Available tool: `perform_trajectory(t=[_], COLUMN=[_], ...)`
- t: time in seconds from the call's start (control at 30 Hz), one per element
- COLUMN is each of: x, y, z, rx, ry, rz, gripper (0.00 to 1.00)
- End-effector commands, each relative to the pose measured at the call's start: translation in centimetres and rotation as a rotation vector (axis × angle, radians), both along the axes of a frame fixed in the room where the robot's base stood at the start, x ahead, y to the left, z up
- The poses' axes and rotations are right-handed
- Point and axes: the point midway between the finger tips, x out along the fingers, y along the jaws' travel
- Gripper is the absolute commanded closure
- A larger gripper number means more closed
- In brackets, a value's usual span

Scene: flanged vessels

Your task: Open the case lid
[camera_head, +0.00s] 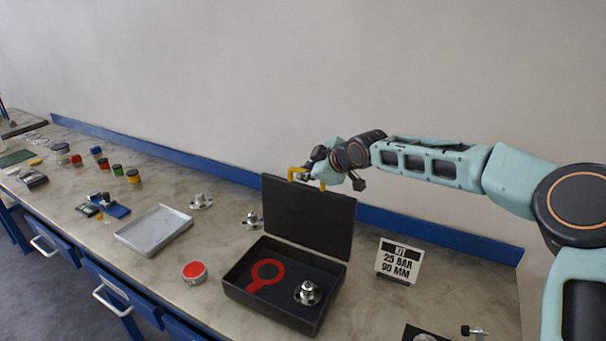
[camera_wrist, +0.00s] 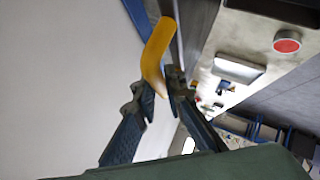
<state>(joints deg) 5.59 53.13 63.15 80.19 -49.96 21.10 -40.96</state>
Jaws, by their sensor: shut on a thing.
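The black case (camera_head: 278,303) sits on the bench with its lid (camera_head: 308,217) raised about upright at the back edge. A yellow handle (camera_head: 293,172) stands at the top edge of the lid. My gripper (camera_head: 308,176) is at this handle, above the lid. In the wrist view my gripper (camera_wrist: 162,92) has its two fingers closed on the yellow handle (camera_wrist: 158,50). The fingertips are partly hidden in the head view.
A sign reading 25 BAR 90 MM (camera_head: 398,260) stands right of the case. A grey tray (camera_head: 155,230), a red-topped tin (camera_head: 195,272) and flanged parts (camera_head: 201,201) are to the left. A blue rail (camera_head: 440,232) runs along the wall behind the lid.

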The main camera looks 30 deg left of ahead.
Motion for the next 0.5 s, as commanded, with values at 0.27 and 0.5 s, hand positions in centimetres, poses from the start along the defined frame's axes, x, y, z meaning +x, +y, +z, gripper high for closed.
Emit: perform_trajectory(t=[0.27, 0.5], x=[1.03, 1.26], y=[0.02, 0.03], z=[0.19, 0.14], rx=[0.006, 0.006], ry=[0.036, 0.048], rz=[-0.001, -0.001], gripper=[1.00, 1.00])
